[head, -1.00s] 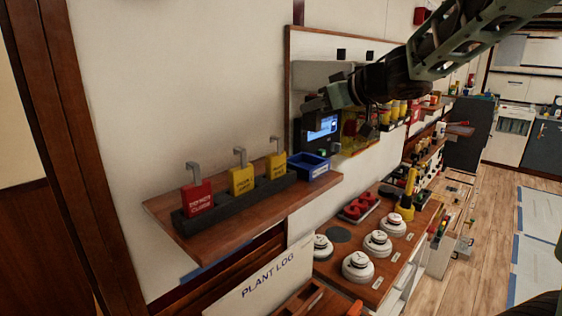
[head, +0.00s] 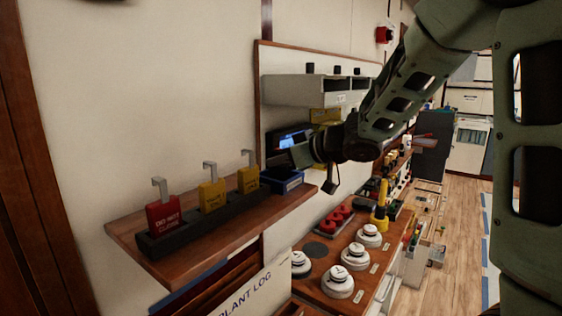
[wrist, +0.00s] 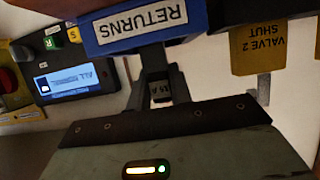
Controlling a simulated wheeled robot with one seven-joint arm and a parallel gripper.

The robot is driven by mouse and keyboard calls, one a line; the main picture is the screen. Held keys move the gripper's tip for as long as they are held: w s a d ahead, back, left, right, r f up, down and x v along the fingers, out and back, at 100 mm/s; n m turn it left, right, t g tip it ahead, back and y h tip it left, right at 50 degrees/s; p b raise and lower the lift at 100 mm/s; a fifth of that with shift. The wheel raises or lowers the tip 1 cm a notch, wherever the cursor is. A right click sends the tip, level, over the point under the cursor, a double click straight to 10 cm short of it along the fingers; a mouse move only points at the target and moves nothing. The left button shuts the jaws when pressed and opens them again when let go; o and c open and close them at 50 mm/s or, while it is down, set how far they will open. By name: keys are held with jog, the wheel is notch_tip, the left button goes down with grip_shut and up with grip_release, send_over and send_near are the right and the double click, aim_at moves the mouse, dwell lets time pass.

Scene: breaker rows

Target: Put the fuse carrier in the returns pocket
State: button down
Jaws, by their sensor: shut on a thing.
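The returns pocket is a small open blue box at the right end of the wooden shelf in the head view (head: 287,185). In the wrist view its white RETURNS label (wrist: 142,22) shows upside down at the top. My gripper (head: 296,157) is just above the pocket in the head view. In the head view the carrier cannot be made out.
A dark rack (head: 205,222) left of the pocket holds a red lockout tag (head: 164,214) and two yellow ones. A panel with a lit screen (wrist: 72,82) is near the pocket. A lower bench (head: 318,270) carries several white round knobs.

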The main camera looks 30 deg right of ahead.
jog(key=shift+f, duration=0.15)
jog(key=c, duration=1.3)
grip_release()
jog(key=shift+o, duration=0.2)
jog(key=shift+s+d+r, duration=0.1)
jog(key=shift+s+r, duration=0.05)
jog(key=shift+r, duration=0.15)
jog(key=v, duration=1.1)
jog(key=shift+s, duration=0.3)
jog(key=shift+d, duration=0.15)
